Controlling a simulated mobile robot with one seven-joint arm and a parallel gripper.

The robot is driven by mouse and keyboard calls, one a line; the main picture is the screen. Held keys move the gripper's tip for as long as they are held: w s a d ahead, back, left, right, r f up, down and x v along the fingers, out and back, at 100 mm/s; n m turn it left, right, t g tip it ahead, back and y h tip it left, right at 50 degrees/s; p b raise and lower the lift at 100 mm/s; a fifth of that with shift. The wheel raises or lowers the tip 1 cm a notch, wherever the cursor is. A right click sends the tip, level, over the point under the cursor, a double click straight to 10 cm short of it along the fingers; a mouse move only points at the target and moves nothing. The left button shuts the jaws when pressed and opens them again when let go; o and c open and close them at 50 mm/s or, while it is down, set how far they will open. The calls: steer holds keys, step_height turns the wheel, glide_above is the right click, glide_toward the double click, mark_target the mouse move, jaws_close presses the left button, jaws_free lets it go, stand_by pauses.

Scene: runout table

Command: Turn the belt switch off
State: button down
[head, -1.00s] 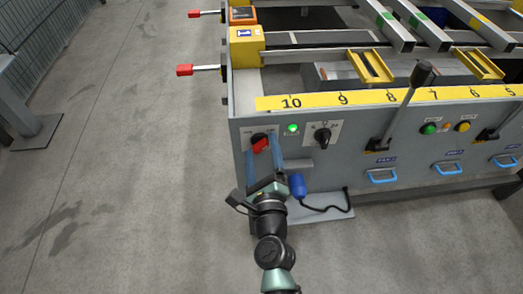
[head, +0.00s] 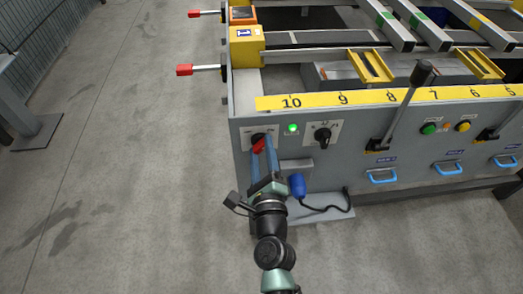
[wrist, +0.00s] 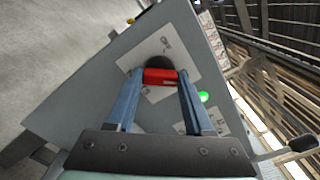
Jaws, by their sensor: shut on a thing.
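The belt switch has a red handle (head: 258,146) on a black round base, on a pale plate at the left end of the grey panel. My gripper (head: 264,152) is at this handle, with its blue fingers pointing up at the panel. In the wrist view the red handle (wrist: 160,75) lies between the two fingertips (wrist: 159,78), which are shut on it from both sides. The handle sits at a slant in the head view. The fingers partly hide the plate and its markings.
A bright green lamp (head: 292,128) and a black rotary knob (head: 322,135) are just right of the switch. Floor to the left is clear.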

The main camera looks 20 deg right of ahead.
steer(key=n, duration=0.8)
steer(key=shift+n+b, duration=0.35)
steer(key=shift+n, duration=0.05)
steer(key=n, duration=0.4)
steer(key=shift+f, duration=0.1)
steer(key=shift+n+b, duration=0.45)
steer(key=shift+n, duration=1.45)
steer(key=shift+c, duration=1.4)
jaws_free()
steer(key=p+v, duration=0.2)
steer(key=v, duration=1.1)
